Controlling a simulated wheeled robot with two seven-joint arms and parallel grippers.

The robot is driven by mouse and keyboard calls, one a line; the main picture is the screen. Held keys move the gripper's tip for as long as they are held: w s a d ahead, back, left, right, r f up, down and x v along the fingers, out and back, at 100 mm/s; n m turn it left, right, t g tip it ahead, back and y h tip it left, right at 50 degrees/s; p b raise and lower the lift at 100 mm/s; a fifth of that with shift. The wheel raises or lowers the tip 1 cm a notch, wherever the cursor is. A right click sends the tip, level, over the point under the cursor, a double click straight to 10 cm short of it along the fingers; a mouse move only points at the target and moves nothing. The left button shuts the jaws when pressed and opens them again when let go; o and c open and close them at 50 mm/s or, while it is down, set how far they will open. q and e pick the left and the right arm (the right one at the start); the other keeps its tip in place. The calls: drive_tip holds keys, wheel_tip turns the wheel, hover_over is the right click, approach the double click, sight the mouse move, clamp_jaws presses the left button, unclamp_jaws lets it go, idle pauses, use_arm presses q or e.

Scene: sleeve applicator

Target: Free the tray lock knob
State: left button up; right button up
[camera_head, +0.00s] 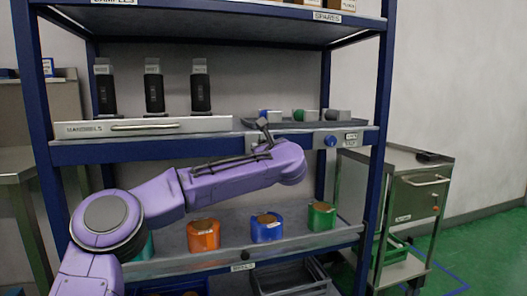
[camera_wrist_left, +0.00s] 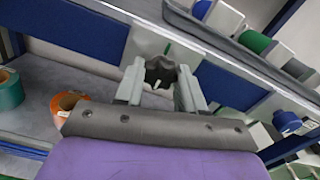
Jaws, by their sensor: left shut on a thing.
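My left gripper (camera_head: 264,129) reaches the front edge of the middle shelf, just below the left end of the grey tray (camera_head: 290,126). In the left wrist view my left gripper (camera_wrist_left: 160,84) has its two grey fingers on either side of a black lobed knob (camera_wrist_left: 160,70), shut on it. The knob faces the wrist camera at the shelf's front edge; in the head view it is hidden or too small to tell. A blue knob (camera_head: 331,141) sits farther right on the same edge, also in the left wrist view (camera_wrist_left: 287,122). My right gripper is not in view.
The tray holds several grey pieces with coloured ends. A cabinet (camera_head: 412,200) stands at the right.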

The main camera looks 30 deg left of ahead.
use_arm(q)
drive_tip(key=shift+f, duration=0.15)
drive_tip(key=o, duration=1)
drive_tip(key=shift+o, duration=0.2)
drive_tip(key=shift+s+d, duration=0.1)
drive_tip(key=v, duration=1)
drive_tip(key=shift+s, duration=0.2)
